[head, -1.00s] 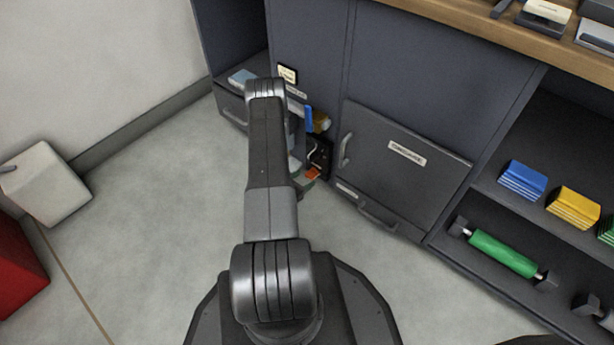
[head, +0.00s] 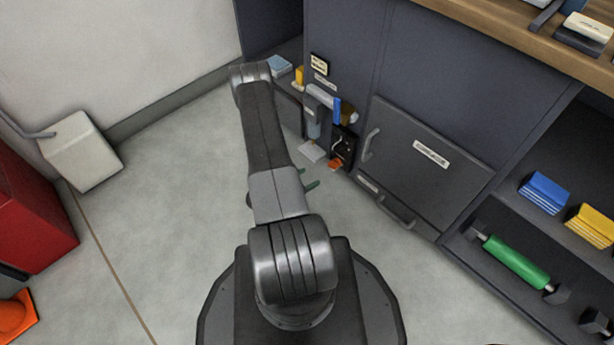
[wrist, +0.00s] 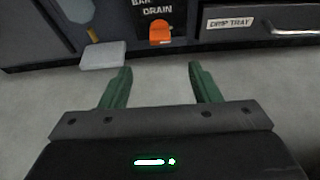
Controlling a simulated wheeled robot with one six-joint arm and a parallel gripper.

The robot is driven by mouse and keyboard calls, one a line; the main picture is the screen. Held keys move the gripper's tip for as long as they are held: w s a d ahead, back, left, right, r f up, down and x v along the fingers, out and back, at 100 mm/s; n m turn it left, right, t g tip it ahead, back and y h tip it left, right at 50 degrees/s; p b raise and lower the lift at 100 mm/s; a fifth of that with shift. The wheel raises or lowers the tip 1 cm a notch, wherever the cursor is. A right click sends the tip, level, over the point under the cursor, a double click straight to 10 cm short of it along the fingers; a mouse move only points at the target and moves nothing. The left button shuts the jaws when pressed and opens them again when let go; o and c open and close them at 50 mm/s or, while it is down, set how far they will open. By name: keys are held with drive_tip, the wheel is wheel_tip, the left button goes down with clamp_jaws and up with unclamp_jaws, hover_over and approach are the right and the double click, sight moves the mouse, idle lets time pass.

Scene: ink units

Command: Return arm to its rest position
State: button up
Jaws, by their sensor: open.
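My gripper (wrist: 160,72) shows in the wrist view with its two green fingers spread apart and nothing between them. It is above the grey floor, in front of the dark cabinet. In the head view my arm reaches up the picture from my base, and only a bit of a green finger (head: 312,185) shows beside it. The rest of the gripper is hidden behind the arm.
The dark cabinet (head: 345,45) stands ahead, with an open bay holding an orange part (wrist: 160,33) under a "DRAIN" label. A pale plate (wrist: 103,55) juts out near the floor. A white box (head: 80,152) and a red cabinet (head: 30,215) are at left. The floor between is clear.

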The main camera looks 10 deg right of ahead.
sight(331, 167)
drive_tip(key=b+x, duration=0.4)
drive_tip(key=x, duration=1)
drive_tip(key=shift+a+b, duration=0.1)
drive_tip(key=shift+b, duration=0.2)
